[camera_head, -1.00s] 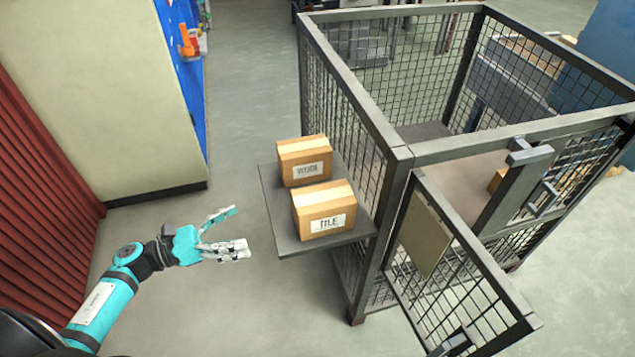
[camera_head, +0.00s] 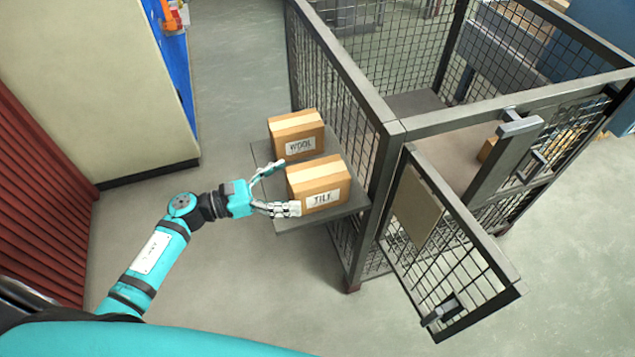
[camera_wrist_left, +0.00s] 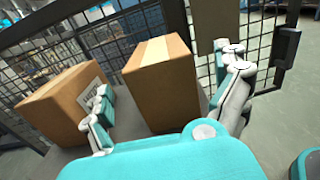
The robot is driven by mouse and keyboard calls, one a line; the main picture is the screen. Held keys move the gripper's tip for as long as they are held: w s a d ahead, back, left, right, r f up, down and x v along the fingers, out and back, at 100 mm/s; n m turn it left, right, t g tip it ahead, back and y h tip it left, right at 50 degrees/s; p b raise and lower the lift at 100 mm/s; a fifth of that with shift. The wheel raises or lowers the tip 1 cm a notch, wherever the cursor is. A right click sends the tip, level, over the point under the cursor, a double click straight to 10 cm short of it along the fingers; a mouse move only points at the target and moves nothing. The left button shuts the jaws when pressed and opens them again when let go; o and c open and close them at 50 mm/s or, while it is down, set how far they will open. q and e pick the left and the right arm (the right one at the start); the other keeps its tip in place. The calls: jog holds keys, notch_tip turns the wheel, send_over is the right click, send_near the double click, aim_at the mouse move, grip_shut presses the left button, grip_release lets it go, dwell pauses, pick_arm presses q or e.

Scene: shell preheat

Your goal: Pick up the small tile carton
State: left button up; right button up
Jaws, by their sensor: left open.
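The small tile carton (camera_head: 319,184) is a brown box with a pale tape strip and a label reading TILE. It sits on the front part of a grey shelf (camera_head: 321,217) on the side of a mesh cage. My left gripper (camera_head: 284,188) is open at the carton's left side, one finger toward its back and one near its front left corner. In the left wrist view the tile carton (camera_wrist_left: 162,82) stands between the spread fingers (camera_wrist_left: 170,105). I cannot tell whether they touch it. My right gripper is not in view.
A similar carton labelled WOOL (camera_head: 296,134) stands just behind on the same shelf, close to the far finger; it also shows in the left wrist view (camera_wrist_left: 62,103). The mesh cage (camera_head: 340,90) rises right of the shelf, with its door (camera_head: 450,255) swung open. Floor left of the shelf is clear.

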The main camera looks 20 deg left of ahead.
aim_at(308, 179)
pick_arm(q)
jog(key=p+x, duration=0.1)
jog(key=x, duration=0.4)
jog(key=shift+w+d, duration=0.15)
jog(key=shift+c, duration=0.4)
jog(key=c, duration=1.3)
jog(key=shift+o, duration=0.2)
